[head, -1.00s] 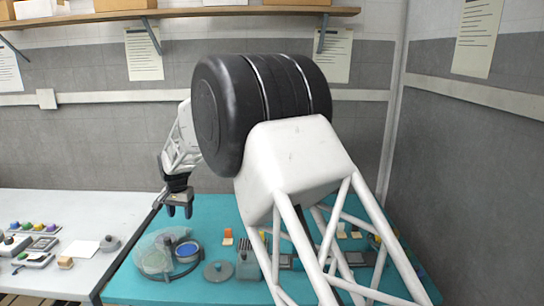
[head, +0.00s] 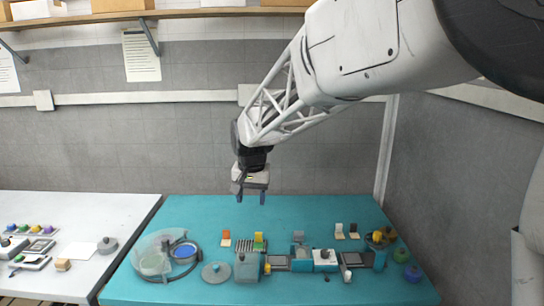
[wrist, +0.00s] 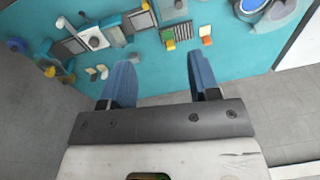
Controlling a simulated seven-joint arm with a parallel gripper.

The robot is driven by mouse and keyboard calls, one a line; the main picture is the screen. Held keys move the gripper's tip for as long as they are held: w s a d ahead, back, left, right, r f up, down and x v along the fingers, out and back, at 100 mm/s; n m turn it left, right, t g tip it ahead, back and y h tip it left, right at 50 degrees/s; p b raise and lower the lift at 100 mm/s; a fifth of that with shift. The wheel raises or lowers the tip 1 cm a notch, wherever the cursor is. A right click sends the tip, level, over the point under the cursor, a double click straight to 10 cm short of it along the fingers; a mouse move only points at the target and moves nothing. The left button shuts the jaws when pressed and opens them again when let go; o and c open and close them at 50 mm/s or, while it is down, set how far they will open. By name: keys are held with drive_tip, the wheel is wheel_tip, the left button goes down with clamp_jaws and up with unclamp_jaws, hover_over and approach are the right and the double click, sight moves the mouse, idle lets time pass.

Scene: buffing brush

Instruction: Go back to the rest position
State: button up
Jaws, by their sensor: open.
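My gripper (head: 250,197) hangs above the back part of the teal table (head: 200,210), well clear of everything on it. Its two fingers are apart and nothing is between them. In the wrist view my gripper (wrist: 160,75) shows two blue-grey fingers spread apart, with the teal table top and the grey floor beyond them. No brush is held.
The teal table bears a clear round guard (head: 153,258), a blue disc in a ring (head: 185,251), a grey disc (head: 216,272) and a row of grey fixtures (head: 325,260). A white table (head: 90,208) stands at left. A shelf (head: 160,14) runs along the back wall.

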drive_tip(key=s+d+r, duration=0.3)
drive_tip(key=s+d, duration=1.2)
drive_tip(key=s, duration=0.2)
drive_tip(key=s+d+f, duration=0.2)
drive_tip(key=s+d, duration=0.1)
drive_tip(key=s, duration=0.3)
drive_tip(key=s+d+f+t, duration=0.1)
drive_tip(key=s+d, duration=0.2)
drive_tip(key=s, duration=0.4)
drive_tip(key=s+d+f+n, duration=0.1)
drive_tip(key=s+d+f, duration=0.1)
drive_tip(key=s, duration=0.5)
drive_tip(key=shift+d+f+h, duration=0.3)
drive_tip(key=shift+d, duration=0.3)
